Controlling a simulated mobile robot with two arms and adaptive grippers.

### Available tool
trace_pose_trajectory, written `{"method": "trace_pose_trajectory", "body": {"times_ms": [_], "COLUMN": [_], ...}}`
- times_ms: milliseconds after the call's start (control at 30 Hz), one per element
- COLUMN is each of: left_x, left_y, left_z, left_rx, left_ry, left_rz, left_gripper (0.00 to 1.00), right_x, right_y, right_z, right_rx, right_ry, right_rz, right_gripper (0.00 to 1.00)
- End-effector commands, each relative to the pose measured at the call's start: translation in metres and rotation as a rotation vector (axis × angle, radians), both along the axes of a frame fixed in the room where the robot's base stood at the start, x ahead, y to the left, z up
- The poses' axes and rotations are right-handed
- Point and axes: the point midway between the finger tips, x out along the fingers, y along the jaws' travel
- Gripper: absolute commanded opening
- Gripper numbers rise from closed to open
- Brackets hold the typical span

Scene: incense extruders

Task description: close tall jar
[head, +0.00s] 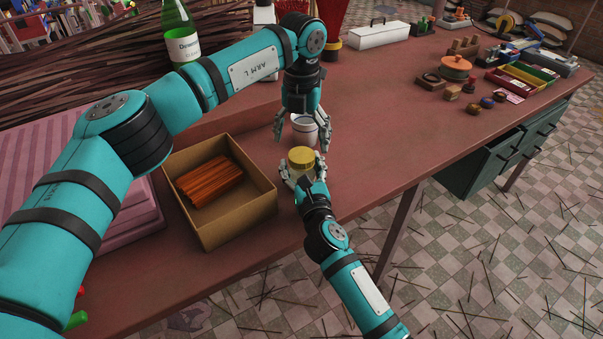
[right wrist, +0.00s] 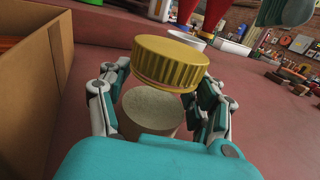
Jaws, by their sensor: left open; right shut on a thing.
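The tall jar (right wrist: 150,108) stands between the fingers of my right gripper (head: 303,172); the right wrist view shows its pale, speckled contents below a gold ridged lid (right wrist: 166,62). The lid (head: 300,157) is at the jar's mouth; I cannot tell whether it is fully seated. My right gripper is shut on the jar body, which the fingers mostly hide in the head view. My left gripper (head: 302,136) is open, pointing down, just beyond the lid and apart from it.
A white cup (head: 304,124) shows between the left fingers, probably behind them. A cardboard box (head: 253,212) with orange-brown sticks stands left of the jar. A green bottle (head: 181,40) and a white case (head: 380,34) stand farther back.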

Motion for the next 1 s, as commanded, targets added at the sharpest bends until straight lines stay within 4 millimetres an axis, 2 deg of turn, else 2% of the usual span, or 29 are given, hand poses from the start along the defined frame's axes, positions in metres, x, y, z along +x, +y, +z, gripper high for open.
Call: {"method": "trace_pose_trajectory", "body": {"times_ms": [267,533,833,1000], "left_x": [0.000,0.000,0.000,0.000], "left_y": [0.000,-0.001,-0.001,0.000], "left_z": [0.001,0.035,0.033,0.015], "left_rx": [0.000,0.001,0.001,0.001], "left_ry": [0.000,0.001,0.002,0.003], "left_rz": [0.000,-0.001,-0.001,-0.001], "left_gripper": [0.83,0.83,0.83,0.83], "right_x": [0.000,0.000,0.000,0.000], "right_y": [0.000,0.000,0.000,0.000], "right_z": [0.000,-0.001,0.000,0.000], "right_rx": [0.001,0.001,0.001,0.001], "right_ry": [0.001,0.001,0.001,0.001], "right_rz": [0.000,0.000,0.000,0.000], "right_gripper": [0.00,0.00,0.00,0.00]}}
